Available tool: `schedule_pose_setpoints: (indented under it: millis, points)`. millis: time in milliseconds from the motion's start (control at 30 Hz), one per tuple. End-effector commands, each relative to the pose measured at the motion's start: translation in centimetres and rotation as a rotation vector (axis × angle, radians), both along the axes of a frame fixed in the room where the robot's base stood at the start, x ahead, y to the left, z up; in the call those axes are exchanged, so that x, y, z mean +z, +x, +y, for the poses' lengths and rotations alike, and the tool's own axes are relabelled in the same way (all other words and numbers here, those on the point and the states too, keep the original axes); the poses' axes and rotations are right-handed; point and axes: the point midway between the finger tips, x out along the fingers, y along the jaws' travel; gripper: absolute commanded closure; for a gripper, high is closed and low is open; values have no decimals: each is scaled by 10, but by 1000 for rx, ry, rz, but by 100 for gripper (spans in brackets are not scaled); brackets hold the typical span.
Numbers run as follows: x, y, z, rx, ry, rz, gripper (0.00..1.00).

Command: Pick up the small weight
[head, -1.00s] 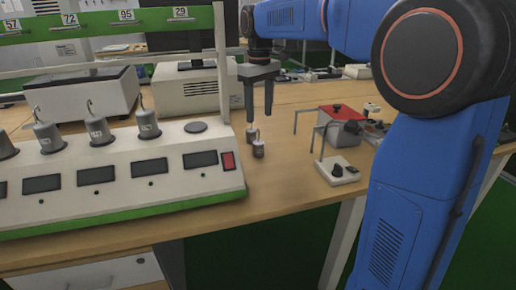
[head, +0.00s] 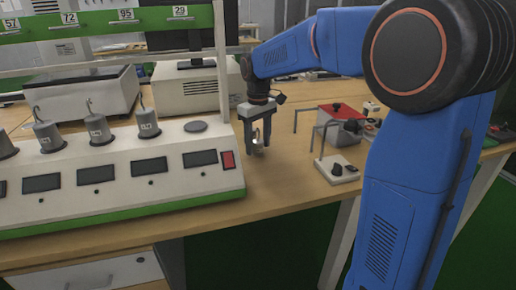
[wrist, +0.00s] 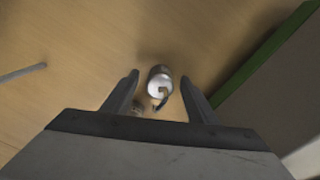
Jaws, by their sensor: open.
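A small grey weight with a hook on top stands on the wooden table. In the wrist view this weight (wrist: 158,74) lies between the fingertips of my gripper (wrist: 160,80), with its hook towards the palm. In the head view my gripper (head: 257,146) points down at the table, and the weight (head: 259,151) shows only partly between and behind the fingers. The fingers are apart and not visibly closed on it.
A white test bench (head: 125,180) with a green base edge and several hooked weights stands close left of my gripper. A red-topped box (head: 335,115) and a small white device with black knobs (head: 338,171) stand to the right. Some bare table lies between.

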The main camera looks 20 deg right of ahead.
Motion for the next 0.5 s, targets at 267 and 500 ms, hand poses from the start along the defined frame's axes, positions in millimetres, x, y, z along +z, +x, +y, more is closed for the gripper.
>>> schedule_pose_setpoints:
  millis: [267, 500]
  points:
    - [-5, 0, 0, 0, 0, -2, 47]
    - [-5, 0, 0, 0, 0, -2, 95]
